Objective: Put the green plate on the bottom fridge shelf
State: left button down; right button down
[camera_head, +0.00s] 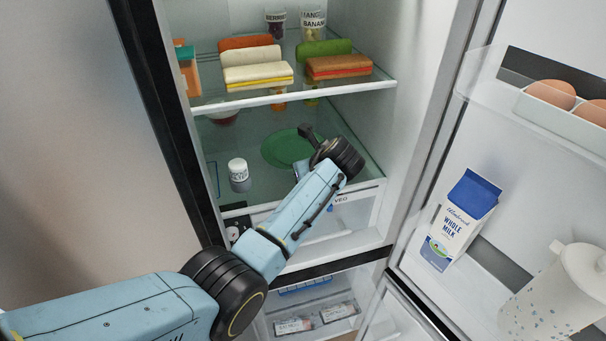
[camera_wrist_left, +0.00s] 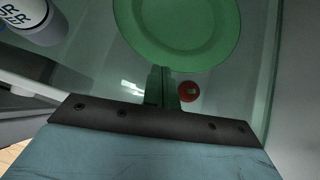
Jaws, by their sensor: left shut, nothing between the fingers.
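The green plate (camera_head: 280,151) lies flat on the bottom glass shelf (camera_head: 262,186) of the open fridge, towards the right. It fills the top of the left wrist view (camera_wrist_left: 185,25). My left gripper (camera_head: 308,134) reaches into the fridge over that shelf and hides the plate's right part in the head view. In the left wrist view its fingers (camera_wrist_left: 163,88) are together and empty at the plate's near rim. I cannot tell whether they touch the plate. My right gripper is not in view.
A small white bottle (camera_head: 238,175) stands left of the plate. A dark red bowl (camera_head: 223,117) sits behind it. The shelf above holds sandwiches (camera_head: 257,73) and jars. A small red round thing (camera_wrist_left: 188,92) shows beside the fingers. The open door (camera_head: 425,215) holds milk (camera_head: 461,219).

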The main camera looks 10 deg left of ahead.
pick_arm(q)
jog(key=shift+w, duration=0.1)
jog(key=shift+s+d+p, duration=0.25)
jog(key=shift+s+p, duration=0.05)
jog(key=shift+p, duration=0.25)
jog(key=s+d+p, duration=0.2)
jog(key=p, duration=0.1)
jog(key=shift+s+r, duration=0.25)
jog(key=shift+s, duration=0.05)
jog(key=v, duration=0.9)
jog(key=shift+s+d, duration=0.2)
jog(key=shift+s, duration=0.05)
jog(key=shift+r, duration=0.1)
